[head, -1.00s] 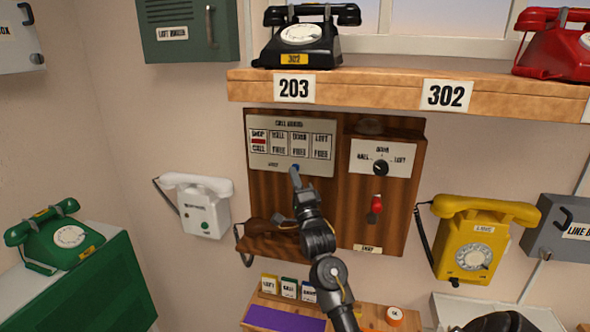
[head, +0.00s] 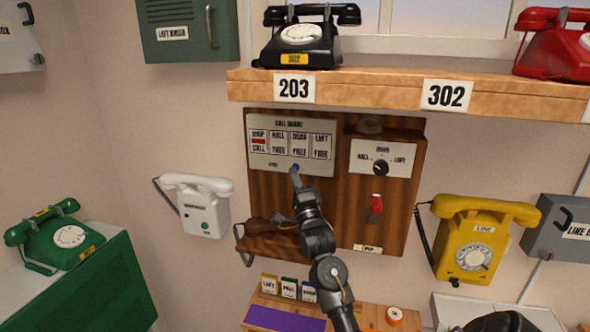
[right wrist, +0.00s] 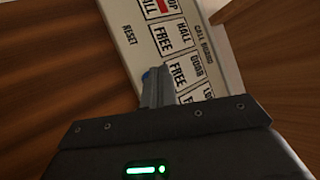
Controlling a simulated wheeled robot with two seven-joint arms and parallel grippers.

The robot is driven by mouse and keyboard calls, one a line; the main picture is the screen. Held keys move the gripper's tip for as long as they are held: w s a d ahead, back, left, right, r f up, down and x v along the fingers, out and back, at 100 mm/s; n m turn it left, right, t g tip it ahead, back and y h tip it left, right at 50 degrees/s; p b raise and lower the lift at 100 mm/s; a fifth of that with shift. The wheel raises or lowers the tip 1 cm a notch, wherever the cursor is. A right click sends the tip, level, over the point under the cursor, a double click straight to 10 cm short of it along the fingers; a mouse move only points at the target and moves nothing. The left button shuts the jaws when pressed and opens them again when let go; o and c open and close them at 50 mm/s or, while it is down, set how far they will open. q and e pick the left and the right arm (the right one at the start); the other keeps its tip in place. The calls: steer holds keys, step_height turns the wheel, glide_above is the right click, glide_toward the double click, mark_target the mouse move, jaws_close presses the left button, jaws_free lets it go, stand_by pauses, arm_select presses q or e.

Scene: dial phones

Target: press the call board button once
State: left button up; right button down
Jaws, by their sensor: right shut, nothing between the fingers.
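The call board (head: 290,141) is a pale panel on the left of a wooden wall cabinet. It has labelled windows; the leftmost reads SHOP CALL with a red mark, and the others read FREE. A small blue button (head: 295,167) sits at its lower edge, mostly hidden by my fingertips. My right gripper (head: 296,178) is shut and empty, its tips at the button. In the right wrist view, the closed fingers (right wrist: 156,88) overlap the panel (right wrist: 130,42), with a bit of blue beside the tip near the word RESET. I cannot tell whether they touch. My left gripper is out of view.
Right of the board are a dial plate (head: 383,158) and a red switch (head: 376,203). A wooden shelf (head: 400,92) juts out above. A white phone (head: 203,208) hangs left, a yellow phone (head: 474,240) right. A lower ledge (head: 365,316) holds small labelled cards.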

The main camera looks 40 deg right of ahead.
steer(key=shift+d, duration=0.1)
steer(key=shift+w+d, duration=0.25)
steer(key=shift+d, duration=0.05)
steer(key=shift+w+d, duration=0.2)
steer(key=shift+d, duration=0.1)
stand_by(1.0)
steer(key=shift+a, duration=0.1)
steer(key=shift+s+a, duration=0.45)
steer(key=shift+a, duration=0.15)
steer(key=shift+p, duration=0.3)
steer(key=s+a+p, duration=0.1)
steer(key=a, duration=0.1)
steer(key=s+a, duration=0.1)
steer(key=a, duration=0.1)
steer(key=shift+s+p, duration=0.35)
steer(key=shift+s, duration=0.05)
